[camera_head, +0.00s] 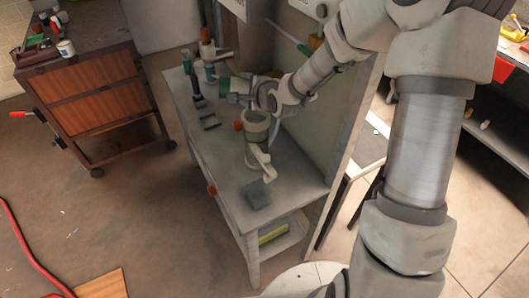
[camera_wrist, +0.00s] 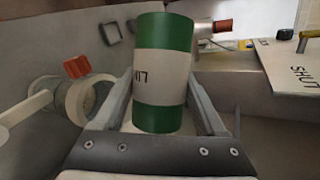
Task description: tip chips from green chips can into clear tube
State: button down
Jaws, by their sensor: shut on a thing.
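The green chips can, with a white label band (camera_wrist: 162,76), stands between my gripper's fingers (camera_wrist: 163,92) in the wrist view. My gripper is shut on its sides. In the head view the green can (camera_head: 237,86) shows at the end of my arm, over the grey bench, with my gripper (camera_head: 252,91) around it. Its exact tilt and contents cannot be told. An off-white, open-topped tube (camera_head: 256,128) stands on the bench, nearer the camera than the can. Its round rim (camera_wrist: 72,100) shows at left in the wrist view. It does not look clear; no other clear tube is distinguishable.
An orange knob (camera_head: 238,125) is beside the off-white tube. A white pipe piece (camera_head: 261,162) and a grey block (camera_head: 257,195) are at the bench's near end. A small dark frame (camera_head: 210,121) lies left. Upright fittings (camera_head: 208,55) stand at the far end. A panel borders the right.

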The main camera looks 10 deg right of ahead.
jog(key=n+h+b, duration=0.2)
jog(key=b, duration=0.1)
jog(key=shift+a+r+g, duration=0.1)
jog(key=shift+r+g, duration=0.2)
jog(key=shift+r+n+h+p, duration=0.25)
jog(key=shift+n+h+p, duration=0.05)
jog(key=shift+h+p, duration=0.2)
jog(key=shift+r+p, duration=0.35)
jog(key=shift+p, duration=0.55)
jog(key=n+h+p, duration=0.1)
jog(key=p, duration=0.3)
jog(key=shift+r+p, duration=0.1)
jog(key=shift+p, duration=0.2)
jog(key=shift+f+h+p, duration=0.2)
jog(key=shift+h+p, duration=0.2)
jog(key=shift+d+f+b, duration=0.25)
jog(key=shift+b, duration=0.25)
jog(key=shift+f+b, duration=0.1)
jog(key=shift+b, duration=0.25)
